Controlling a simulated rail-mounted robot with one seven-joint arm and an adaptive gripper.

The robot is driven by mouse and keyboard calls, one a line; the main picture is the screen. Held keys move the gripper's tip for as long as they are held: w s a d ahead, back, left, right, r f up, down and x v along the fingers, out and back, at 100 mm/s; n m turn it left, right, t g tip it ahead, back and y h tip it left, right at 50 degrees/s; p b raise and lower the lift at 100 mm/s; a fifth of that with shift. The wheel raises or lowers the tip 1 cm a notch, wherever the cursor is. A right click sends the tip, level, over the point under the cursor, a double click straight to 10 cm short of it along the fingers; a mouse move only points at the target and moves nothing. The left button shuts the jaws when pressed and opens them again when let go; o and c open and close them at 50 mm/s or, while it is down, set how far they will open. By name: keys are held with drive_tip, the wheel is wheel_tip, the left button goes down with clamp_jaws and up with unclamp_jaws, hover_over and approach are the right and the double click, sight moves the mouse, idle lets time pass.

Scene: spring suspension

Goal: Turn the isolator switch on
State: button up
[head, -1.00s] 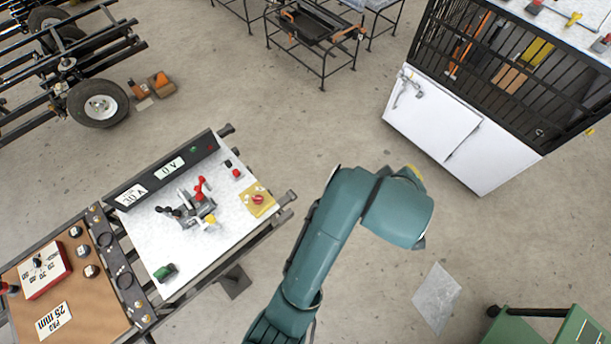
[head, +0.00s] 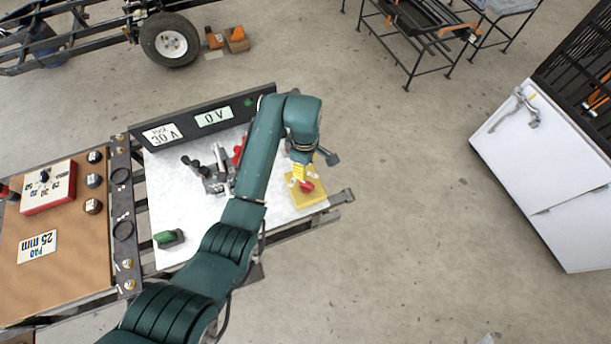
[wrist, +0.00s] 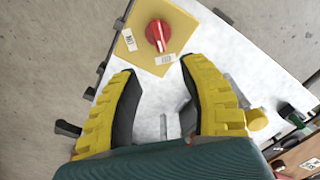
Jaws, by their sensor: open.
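The isolator switch is a red rotary knob (head: 306,186) on a yellow plate (head: 320,196) at the right end of the white panel. In the wrist view the red knob (wrist: 158,34) sits on the yellow plate (wrist: 179,27) with small white labels, ahead of the fingertips. My gripper (wrist: 157,74) has yellow fingers with dark pads, spread apart and empty. In the head view my gripper (head: 301,172) is over the panel, close to the knob; whether it touches cannot be told there. The wrist view shows the knob beyond the fingertips, not between them.
The white panel (head: 172,208) carries clamps (head: 208,172) and a green piece (head: 169,238). A brown board (head: 70,270) lies to the left. Open floor lies right of the panel.

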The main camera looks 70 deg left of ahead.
sight(305, 183)
wheel_tip(305, 183, down, 12)
drive_tip(key=b, duration=0.3)
drive_tip(key=shift+b, duration=0.3)
clamp_jaws()
